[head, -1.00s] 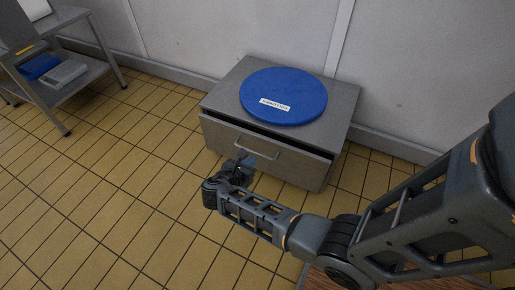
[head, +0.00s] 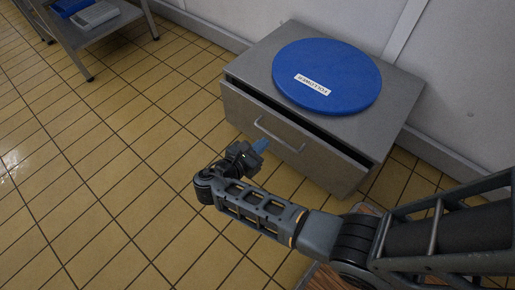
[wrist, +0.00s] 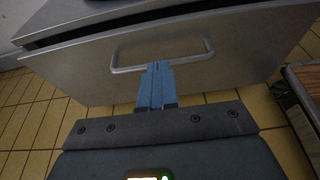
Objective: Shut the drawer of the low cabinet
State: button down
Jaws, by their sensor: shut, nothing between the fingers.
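The low grey cabinet (head: 252,62) stands against the wall, and its drawer (head: 318,160) is partly open. A dark gap shows between the cabinet top and the drawer front. The drawer front carries a metal bar handle (head: 290,144), which also shows in the wrist view (wrist: 190,58). My gripper (head: 262,145) is shut and empty, in front of the drawer front close to the handle. In the wrist view its blue fingertips (wrist: 158,66) point at the drawer front and overlap the handle's bar. I cannot tell whether they touch it.
A blue round lid-like disc (head: 335,85) with a white label lies on the cabinet. A metal shelf table (head: 110,22) with trays stands at the upper left. A brown wooden surface (head: 325,277) is near my arm at the bottom. The tiled floor to the left is clear.

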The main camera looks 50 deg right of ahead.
aim_at(285, 125)
jog(key=b+x, duration=0.1)
jog(key=x, duration=0.1)
jog(key=b+x, duration=0.1)
jog(key=x, duration=0.2)
jog(key=b+x, duration=0.1)
jog(key=x, duration=0.2)
jog(key=shift+d+r, duration=0.25)
jog(key=shift+d, duration=0.05)
jog(key=shift+d+r, duration=0.1)
jog(key=shift+d, duration=0.3)
